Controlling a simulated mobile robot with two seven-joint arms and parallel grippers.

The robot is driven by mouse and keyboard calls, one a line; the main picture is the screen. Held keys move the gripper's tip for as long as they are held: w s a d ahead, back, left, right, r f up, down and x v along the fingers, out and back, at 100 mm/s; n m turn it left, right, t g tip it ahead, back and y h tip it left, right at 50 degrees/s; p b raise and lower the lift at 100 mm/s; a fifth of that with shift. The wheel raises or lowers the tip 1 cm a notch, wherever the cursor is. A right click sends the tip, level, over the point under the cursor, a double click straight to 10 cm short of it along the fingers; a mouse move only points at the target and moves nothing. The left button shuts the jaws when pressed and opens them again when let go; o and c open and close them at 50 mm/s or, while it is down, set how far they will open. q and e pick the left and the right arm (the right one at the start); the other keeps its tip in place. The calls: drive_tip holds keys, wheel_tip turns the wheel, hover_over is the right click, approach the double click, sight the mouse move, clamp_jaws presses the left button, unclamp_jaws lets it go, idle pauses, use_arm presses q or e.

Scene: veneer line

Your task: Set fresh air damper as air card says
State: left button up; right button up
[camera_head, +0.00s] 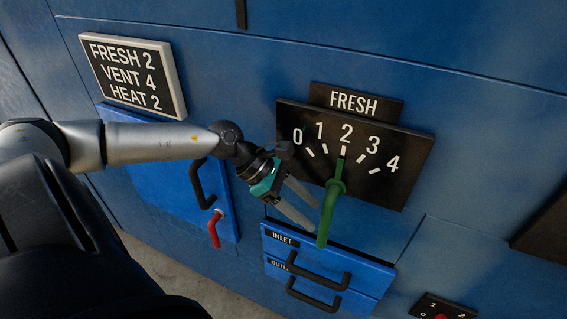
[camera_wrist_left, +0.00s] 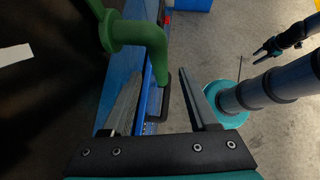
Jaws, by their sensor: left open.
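The fresh air damper's green handle (camera_head: 329,210) stands on the black FRESH dial (camera_head: 290,150), numbered 0 to 4. Its pointer is at the 2 mark and its grip hangs down. The air card (camera_head: 176,80) reads FRESH 2, VENT 4, HEAT 2. My left gripper (camera_head: 315,218) is open, with its fingertips close to the handle's left side. In the left wrist view the handle's bent grip (camera_wrist_left: 153,45) appears between the open fingers; contact cannot be told. What looks like my right gripper (camera_wrist_left: 264,49) is small at the right; its jaw state is unclear.
Below the dial are blue INLET and OUTLET fronts with black bar handles (camera_head: 318,298). A blue door (camera_head: 160,185) with a black handle and a red lever (camera_head: 215,230) is behind my left arm. Another dial (camera_head: 432,303) is cut off at lower right. Open floor (camera_wrist_left: 225,40) lies beyond.

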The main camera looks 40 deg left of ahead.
use_arm(q)
drive_tip(key=p+v, duration=0.5)
drive_tip(key=v, duration=0.1)
drive_tip(key=shift+r, duration=0.3)
drive_tip(key=shift+s+a, duration=0.1)
drive_tip(key=shift+a, duration=0.1)
idle(0.5)
